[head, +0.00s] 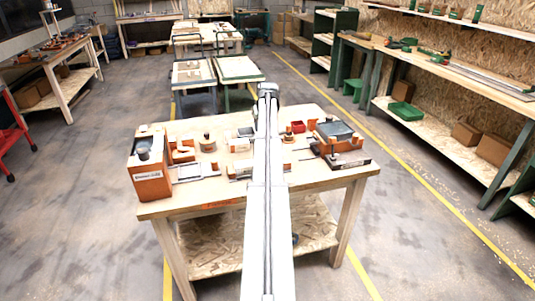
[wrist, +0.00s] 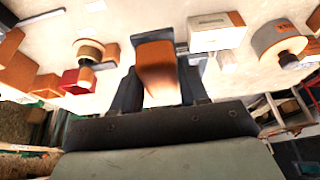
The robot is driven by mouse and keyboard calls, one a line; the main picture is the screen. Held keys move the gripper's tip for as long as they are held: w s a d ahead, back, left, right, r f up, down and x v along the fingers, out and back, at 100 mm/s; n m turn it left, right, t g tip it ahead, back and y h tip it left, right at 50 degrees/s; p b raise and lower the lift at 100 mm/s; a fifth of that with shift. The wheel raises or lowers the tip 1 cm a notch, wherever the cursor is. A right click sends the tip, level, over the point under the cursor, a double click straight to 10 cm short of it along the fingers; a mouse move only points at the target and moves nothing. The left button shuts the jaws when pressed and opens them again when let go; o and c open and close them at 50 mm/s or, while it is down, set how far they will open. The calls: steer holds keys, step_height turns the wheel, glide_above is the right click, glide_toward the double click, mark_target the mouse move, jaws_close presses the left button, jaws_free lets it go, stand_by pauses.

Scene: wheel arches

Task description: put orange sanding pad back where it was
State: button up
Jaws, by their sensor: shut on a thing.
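The orange sanding pad (wrist: 157,68) is between the two dark fingers of my gripper (wrist: 158,88) in the wrist view. The gripper is shut on it, with the pad's orange-brown face toward the camera. The pale tabletop shows beyond the pad; I cannot tell how much gap there is beneath it. In the head view my arm runs over the middle of the workbench (head: 225,199) and hides the gripper and the pad.
A red container (wrist: 79,80) and a roll (wrist: 88,51) lie to the left. An orange box (head: 150,182) stands at the bench's left end, a dark-topped box (head: 336,131) at its right.

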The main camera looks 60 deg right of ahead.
steer(key=shift+s+d+f, duration=0.15)
steer(key=shift+s+d, duration=0.1)
steer(key=shift+s, duration=0.2)
steer(key=shift+s+d+f, duration=0.15)
steer(key=shift+s+d, duration=0.1)
steer(key=shift+s, duration=0.2)
steer(key=shift+s+f, duration=0.1)
steer(key=shift+f, duration=4.85)
steer(key=shift+f, duration=0.1)
steer(key=o, duration=1)
steer(key=v, duration=1.2)
